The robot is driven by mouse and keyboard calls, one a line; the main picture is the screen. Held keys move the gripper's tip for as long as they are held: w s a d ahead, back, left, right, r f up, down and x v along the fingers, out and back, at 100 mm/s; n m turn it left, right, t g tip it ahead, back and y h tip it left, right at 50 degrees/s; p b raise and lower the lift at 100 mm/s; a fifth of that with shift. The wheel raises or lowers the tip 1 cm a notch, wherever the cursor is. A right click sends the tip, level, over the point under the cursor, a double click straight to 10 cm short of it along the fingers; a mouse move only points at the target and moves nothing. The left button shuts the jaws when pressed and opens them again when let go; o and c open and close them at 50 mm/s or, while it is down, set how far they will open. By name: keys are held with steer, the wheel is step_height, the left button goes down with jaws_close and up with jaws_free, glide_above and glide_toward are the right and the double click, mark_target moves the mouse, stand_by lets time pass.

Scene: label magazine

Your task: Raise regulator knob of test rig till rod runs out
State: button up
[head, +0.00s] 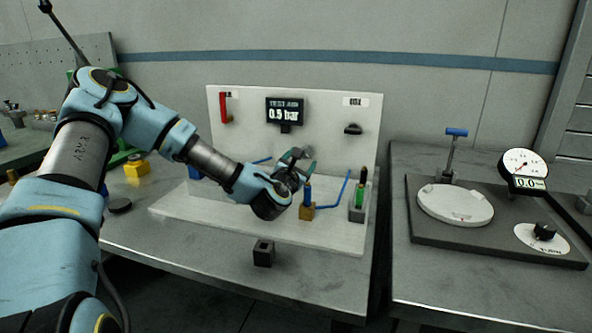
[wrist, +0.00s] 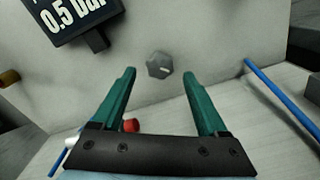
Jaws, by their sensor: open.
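The regulator knob (wrist: 159,65) is a grey faceted knob with a white mark, on the pale upright panel (head: 235,140). In the wrist view it sits between and just beyond my fingertips. My gripper (wrist: 159,73) is open, its green fingers apart and pointing at the panel; nothing is between them. In the head view my gripper (head: 298,168) is in front of the panel and largely hides the knob. The display (head: 285,110) reads 0.5 bar. I cannot tell which part is the rod.
A red lever (head: 224,107) and a black knob (head: 353,129) are on the panel. A blue-topped brass fitting (head: 307,212), a blue tube (head: 346,190) and a green part (head: 359,196) stand at right. A dark block (head: 263,253) is at the front. A gauge rig (head: 480,245) stands on the right bench.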

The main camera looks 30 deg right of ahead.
steer(key=b+v, duration=0.1)
steer(key=v, duration=0.6)
steer(key=shift+s+a, duration=0.15)
steer(key=shift+a, duration=0.05)
stand_by(0.4)
steer(key=shift+r, duration=0.1)
stand_by(1.0)
